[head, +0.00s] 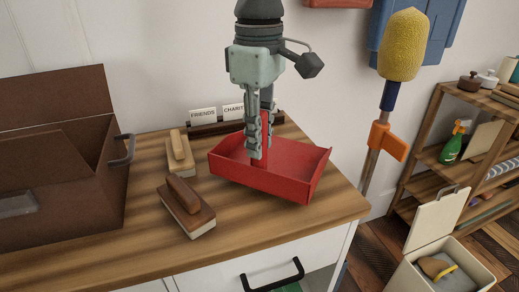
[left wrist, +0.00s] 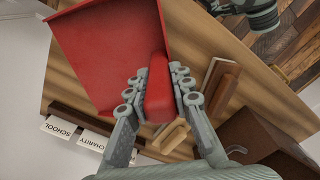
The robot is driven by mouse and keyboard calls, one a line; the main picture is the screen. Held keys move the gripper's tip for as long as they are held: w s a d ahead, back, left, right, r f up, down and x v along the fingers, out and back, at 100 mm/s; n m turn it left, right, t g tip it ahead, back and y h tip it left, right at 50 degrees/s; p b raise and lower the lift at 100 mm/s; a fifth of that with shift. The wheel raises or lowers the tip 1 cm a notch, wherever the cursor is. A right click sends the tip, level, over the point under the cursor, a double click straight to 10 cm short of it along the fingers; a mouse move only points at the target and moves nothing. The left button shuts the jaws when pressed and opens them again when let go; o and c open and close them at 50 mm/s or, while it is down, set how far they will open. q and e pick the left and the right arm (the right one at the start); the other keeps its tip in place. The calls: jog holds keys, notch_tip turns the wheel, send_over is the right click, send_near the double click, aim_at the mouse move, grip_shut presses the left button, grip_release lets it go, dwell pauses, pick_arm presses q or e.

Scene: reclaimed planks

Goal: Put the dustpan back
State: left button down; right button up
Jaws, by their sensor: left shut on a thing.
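The red dustpan (head: 290,168) is at the right part of the wooden counter in the head view, its open tray facing up. Whether it touches the counter or hangs just above it, I cannot tell. My left gripper (head: 255,150) comes down from above and is shut on the dustpan's upright handle. In the left wrist view, the fingers (left wrist: 155,88) close on both sides of the red handle, and the dustpan's tray (left wrist: 105,50) spreads beyond them. My right gripper cannot be made out.
Two wooden brushes (head: 186,207) (head: 180,152) lie left of the dustpan. A brown box (head: 60,215) stands at the left. A card holder (head: 205,127) is behind. Right of the counter are a yellow-headed duster (head: 403,45), a shelf (head: 428,155) and an open cream bin (head: 420,278).

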pick_arm(q)
notch_tip(320, 180, down, 2)
jog(key=shift+f, duration=0.45)
pick_arm(e)
jog(key=shift+w+r, duration=0.3)
jog(key=shift+r, duration=0.2)
pick_arm(q)
jog(key=shift+f, duration=0.1)
jog(key=c, duration=1.6)
grip_release()
jog(key=shift+o, duration=1.3)
pick_arm(e)
jog(key=shift+s+f, duration=0.35)
jog(key=shift+f, duration=0.15)
